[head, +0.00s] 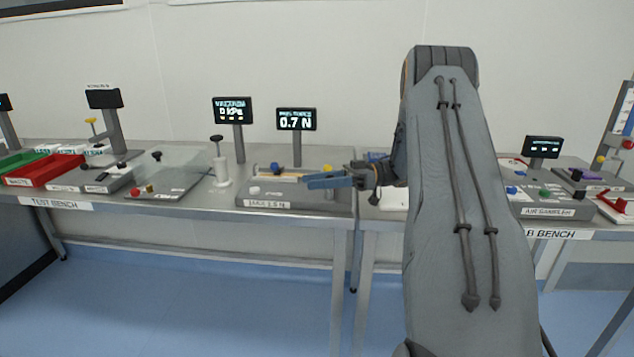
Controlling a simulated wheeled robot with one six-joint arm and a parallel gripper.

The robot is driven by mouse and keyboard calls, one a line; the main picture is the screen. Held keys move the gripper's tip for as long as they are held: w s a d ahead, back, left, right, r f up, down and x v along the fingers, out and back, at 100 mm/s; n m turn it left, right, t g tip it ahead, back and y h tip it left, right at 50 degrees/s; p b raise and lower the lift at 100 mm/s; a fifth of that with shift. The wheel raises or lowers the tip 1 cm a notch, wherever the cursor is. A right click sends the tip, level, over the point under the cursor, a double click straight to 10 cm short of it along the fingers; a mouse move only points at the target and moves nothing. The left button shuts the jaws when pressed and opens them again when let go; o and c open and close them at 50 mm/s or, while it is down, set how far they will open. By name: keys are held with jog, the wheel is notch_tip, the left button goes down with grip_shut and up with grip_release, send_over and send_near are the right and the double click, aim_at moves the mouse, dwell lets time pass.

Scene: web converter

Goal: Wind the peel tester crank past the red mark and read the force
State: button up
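The peel tester has a low grey base (290,202) on the bench, with a small display (296,119) on a post behind it. The display reads 0.7 N. A yellowish strip, a small blue part and a white round part lie on top of the base. The front label is too small to read surely. My gripper (314,181) reaches in from the right, its blue fingers pointing left over the right part of the base. The gap between the fingers is not clear. I cannot make out the crank or the red mark; my gripper and arm cover that side.
An air sampler (548,205) is at the right. My arm hides the middle right. The blue floor in front is open.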

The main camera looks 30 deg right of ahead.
notch_tip(320, 180, up, 10)
jog(key=b, duration=0.2)
dwell(0.4)
dwell(0.4)
